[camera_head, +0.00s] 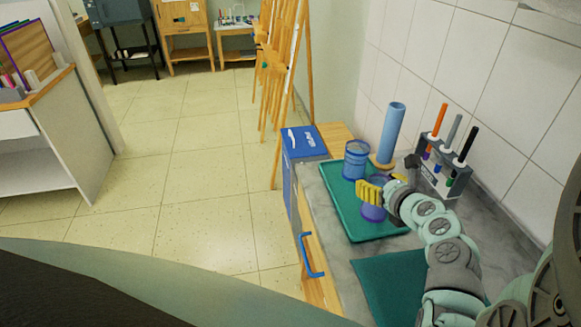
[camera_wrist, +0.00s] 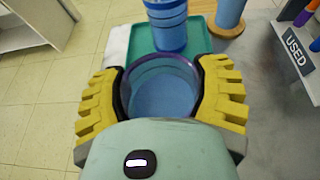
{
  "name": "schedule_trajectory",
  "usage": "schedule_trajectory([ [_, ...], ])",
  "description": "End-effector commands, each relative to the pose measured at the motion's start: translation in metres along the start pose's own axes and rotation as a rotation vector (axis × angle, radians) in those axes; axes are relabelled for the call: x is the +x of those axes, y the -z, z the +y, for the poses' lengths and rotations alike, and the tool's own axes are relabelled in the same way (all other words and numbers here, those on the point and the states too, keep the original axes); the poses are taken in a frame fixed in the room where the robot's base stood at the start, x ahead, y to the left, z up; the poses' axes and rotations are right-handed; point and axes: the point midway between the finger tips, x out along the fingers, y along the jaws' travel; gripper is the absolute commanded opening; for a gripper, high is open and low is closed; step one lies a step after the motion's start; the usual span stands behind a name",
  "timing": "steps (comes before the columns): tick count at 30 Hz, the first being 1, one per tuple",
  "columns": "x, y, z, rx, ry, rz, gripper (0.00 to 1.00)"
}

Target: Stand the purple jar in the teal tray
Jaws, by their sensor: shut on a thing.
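The purple jar (camera_head: 374,207) is see-through and upright, with a purple rim. My gripper (camera_head: 380,187) is shut around it, with yellow fingers on both sides. The wrist view looks down into the jar (camera_wrist: 163,92) between the fingers of my gripper (camera_wrist: 162,80). The teal tray (camera_head: 352,222) lies on the grey counter; it also shows in the wrist view (camera_wrist: 141,42). In the head view the jar appears over the tray's right part. I cannot tell whether its base touches the tray.
A blue jar (camera_head: 355,161) stands at the tray's far end. A tall blue cylinder (camera_head: 392,130) on a wooden base stands behind the tray. A grey rack (camera_head: 432,172) with several markers is by the wall. A teal mat (camera_head: 385,283) lies nearer.

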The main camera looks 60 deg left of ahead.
Motion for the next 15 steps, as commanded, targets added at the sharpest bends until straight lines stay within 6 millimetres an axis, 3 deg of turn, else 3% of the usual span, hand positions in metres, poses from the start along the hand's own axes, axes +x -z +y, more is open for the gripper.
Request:
schedule_trajectory([
  [14, 0.0013, 0.0074, 0.0026, 0.001, -0.002, -0.002, 0.30],
  [15, 0.0011, 0.0071, 0.0025, 0.000, -0.002, -0.002, 0.72],
])
